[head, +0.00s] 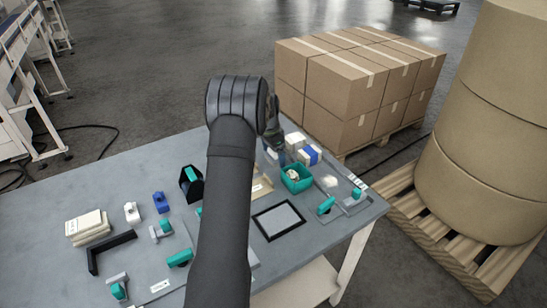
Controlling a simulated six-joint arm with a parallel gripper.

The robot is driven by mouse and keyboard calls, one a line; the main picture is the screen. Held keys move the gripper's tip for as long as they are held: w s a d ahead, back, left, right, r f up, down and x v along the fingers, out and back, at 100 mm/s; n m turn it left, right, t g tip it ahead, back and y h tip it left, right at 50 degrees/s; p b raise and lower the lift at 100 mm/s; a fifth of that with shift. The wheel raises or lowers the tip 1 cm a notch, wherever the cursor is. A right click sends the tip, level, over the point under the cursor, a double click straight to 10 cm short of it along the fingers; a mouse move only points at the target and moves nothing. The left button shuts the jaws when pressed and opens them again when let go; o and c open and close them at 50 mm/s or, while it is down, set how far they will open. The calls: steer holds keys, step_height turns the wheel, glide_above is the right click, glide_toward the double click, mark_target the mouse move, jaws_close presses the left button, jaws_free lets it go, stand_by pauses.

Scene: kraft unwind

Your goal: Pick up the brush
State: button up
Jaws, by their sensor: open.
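My gripper (276,153) is at the far right part of the grey table, partly hidden behind my own dark arm. It points down beside white and blue boxes, and its jaws are open. I cannot tell for sure which thing is the brush. Several small teal-handled things lie about, such as one (326,205) right of the black-framed pad and one (180,258) nearer the front. They are too small for me to see bristles. My arm hides the middle of the table.
A teal bin (296,178) holds something pale. A white-and-blue box (309,155) stands behind it. A black-framed grey pad (279,220), a black angle piece (108,252) and a pale stack (88,227) lie on the table (50,200). Cartons (350,80) and large brown rolls (480,150) stand beyond.

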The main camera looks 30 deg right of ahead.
steer(key=shift+f, duration=0.1)
steer(key=c, duration=1.1)
steer(key=shift+r, duration=0.55)
steer(key=r, duration=0.2)
steer(key=s+r, duration=0.1)
steer(key=shift+d+r, duration=0.25)
steer(key=shift+r, duration=0.1)
steer(key=s+d+r, duration=0.1)
steer(key=s+r, duration=0.1)
steer(key=s, duration=0.1)
steer(key=s+d+r, duration=0.1)
steer(key=s+r, duration=0.1)
steer(key=s, duration=0.1)
steer(key=s+d+r, duration=0.1)
steer(key=s+r, duration=0.1)
steer(key=s, duration=0.2)
steer(key=shift+d+r, duration=0.1)
steer(key=shift+d, duration=0.2)
